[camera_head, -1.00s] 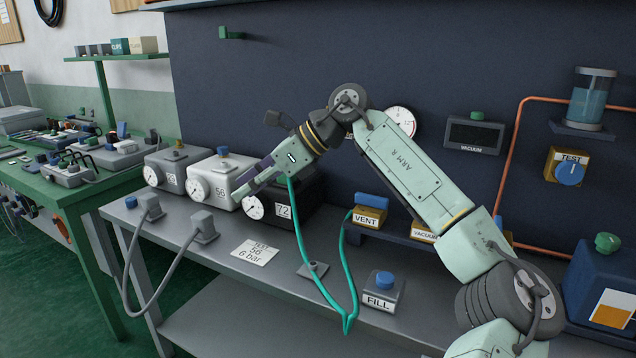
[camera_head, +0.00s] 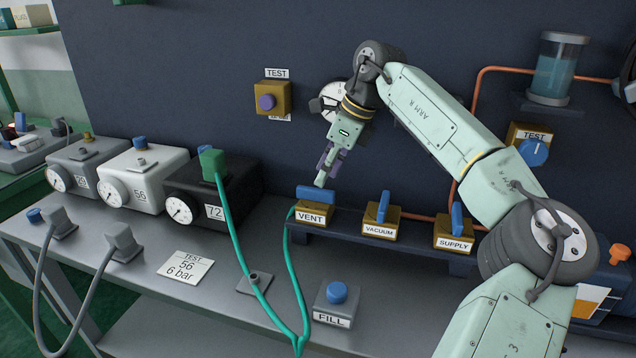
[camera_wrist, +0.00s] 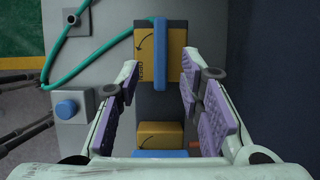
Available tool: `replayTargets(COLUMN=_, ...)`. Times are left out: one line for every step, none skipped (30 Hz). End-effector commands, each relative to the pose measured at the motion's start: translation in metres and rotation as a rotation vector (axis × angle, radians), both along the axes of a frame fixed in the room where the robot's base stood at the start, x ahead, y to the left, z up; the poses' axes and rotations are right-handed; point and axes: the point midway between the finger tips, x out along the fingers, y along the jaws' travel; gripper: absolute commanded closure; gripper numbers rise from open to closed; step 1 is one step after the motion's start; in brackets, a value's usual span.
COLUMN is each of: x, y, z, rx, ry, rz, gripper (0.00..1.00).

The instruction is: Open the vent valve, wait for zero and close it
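The vent valve (camera_head: 311,213) is a yellow block labelled VENT with a blue lever (camera_head: 316,193), at the left end of the valve shelf. Its lever lies along the shelf, while the levers of the vacuum valve (camera_head: 381,219) and supply valve (camera_head: 455,234) point across it. My gripper (camera_head: 322,181) is just above the vent valve. In the wrist view my gripper (camera_wrist: 160,68) is open and empty, its fingertips apart on either side of the vent lever (camera_wrist: 160,55). An OPEN arrow is marked on the block. A wall gauge (camera_head: 330,97) is partly hidden by my arm.
A teal hose runs from a green plug (camera_head: 212,163) on the black box 72 (camera_head: 238,190) to the vent valve. White box 56 (camera_head: 147,190) and a grey box (camera_head: 82,177) stand left. A FILL button box (camera_head: 334,308) stands in front. A test card (camera_head: 186,267) lies on the bench.

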Motion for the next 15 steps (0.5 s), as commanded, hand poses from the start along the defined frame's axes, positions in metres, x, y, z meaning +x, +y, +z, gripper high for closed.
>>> replayTargets(x=0.001, y=0.004, z=-0.008, rx=0.001, ry=0.002, rz=0.002, gripper=0.66)
replayTargets(x=0.001, y=0.006, z=-0.013, rx=0.002, ry=0.002, rz=0.001, gripper=0.66)
replayTargets(x=0.002, y=0.008, z=-0.019, rx=0.001, ry=0.004, rz=0.002, gripper=0.66)
replayTargets(x=0.003, y=0.010, z=-0.023, rx=0.002, ry=0.002, rz=0.001, gripper=0.66)
replayTargets(x=0.003, y=0.011, z=-0.026, rx=0.002, ry=0.001, rz=0.001, gripper=0.66)
replayTargets(x=0.004, y=0.013, z=-0.031, rx=0.001, ry=0.002, rz=0.001, gripper=0.66)
replayTargets(x=0.004, y=0.014, z=-0.034, rx=0.002, ry=0.001, rz=0.001, gripper=0.66)
replayTargets(x=0.005, y=0.015, z=-0.037, rx=0.002, ry=0.001, rz=0.001, gripper=0.66)
replayTargets(x=0.005, y=0.016, z=-0.039, rx=0.002, ry=0.001, rz=0.001, gripper=0.66)
replayTargets(x=0.005, y=0.017, z=-0.041, rx=0.002, ry=0.001, rz=0.001, gripper=0.66)
replayTargets(x=0.005, y=0.018, z=-0.042, rx=0.001, ry=0.001, rz=0.000, gripper=0.66)
replayTargets(x=0.005, y=0.018, z=-0.043, rx=0.001, ry=0.001, rz=0.000, gripper=0.66)
replayTargets(x=0.005, y=0.018, z=-0.044, rx=0.001, ry=0.001, rz=0.000, gripper=0.66)
replayTargets(x=0.005, y=0.018, z=-0.044, rx=0.001, ry=0.001, rz=0.000, gripper=0.66)
replayTargets(x=0.006, y=0.018, z=-0.045, rx=0.001, ry=0.001, rz=0.000, gripper=0.66)
